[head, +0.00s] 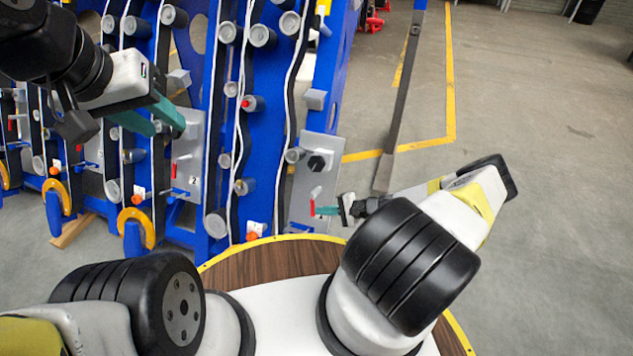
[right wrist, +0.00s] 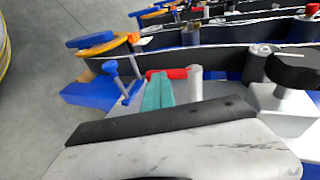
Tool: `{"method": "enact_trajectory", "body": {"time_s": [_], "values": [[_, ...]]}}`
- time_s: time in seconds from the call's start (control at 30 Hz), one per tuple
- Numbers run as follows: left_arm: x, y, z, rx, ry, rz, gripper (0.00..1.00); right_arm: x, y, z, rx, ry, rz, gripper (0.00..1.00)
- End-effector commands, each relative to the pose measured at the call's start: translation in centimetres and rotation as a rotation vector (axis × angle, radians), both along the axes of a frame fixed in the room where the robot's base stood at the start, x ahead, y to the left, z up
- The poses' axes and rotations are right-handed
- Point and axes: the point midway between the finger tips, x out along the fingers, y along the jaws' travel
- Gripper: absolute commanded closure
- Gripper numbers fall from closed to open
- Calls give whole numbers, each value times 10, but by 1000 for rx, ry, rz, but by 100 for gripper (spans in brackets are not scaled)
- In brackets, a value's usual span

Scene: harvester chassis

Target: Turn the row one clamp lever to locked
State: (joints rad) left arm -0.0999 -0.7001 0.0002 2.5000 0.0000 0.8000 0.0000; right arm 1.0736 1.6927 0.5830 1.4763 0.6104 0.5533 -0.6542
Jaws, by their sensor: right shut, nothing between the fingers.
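The row one clamp lever (head: 313,207) is red and sits low on the nearest grey plate (head: 325,150), below a black knob. In the right wrist view the red lever (right wrist: 176,73) lies beside a grey cylindrical post (right wrist: 195,85). My right gripper (head: 327,211) has its teal fingers together, with nothing between them. In the right wrist view the fingertips (right wrist: 158,78) are close beside the lever; I cannot tell if they touch. My left gripper (head: 168,125) is raised at the upper left, away from this lever; the gap between its fingers is unclear.
A second grey plate (head: 187,150) marked 2 carries another red lever (head: 174,170). Blue frames with grey rollers and white hoses fill the left. A black knob (right wrist: 292,70) stands right of the fingers. A dark upright bar (head: 400,100) stands behind my right arm; floor is clear rightward.

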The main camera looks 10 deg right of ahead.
Motion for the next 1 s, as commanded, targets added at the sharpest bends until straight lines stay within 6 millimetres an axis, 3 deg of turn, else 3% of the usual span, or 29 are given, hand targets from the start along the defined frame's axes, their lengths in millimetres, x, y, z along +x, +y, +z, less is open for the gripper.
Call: {"method": "enact_trajectory", "body": {"time_s": [0.4, 1.0], "values": [[0, 0, 0, 0, 0, 0, 64, 0, 12, -10, -1, 3, 2, 100], [0, 0, 0, 0, 0, 0, 64, 0, 16, -12, -1, 3, 3, 100]]}}
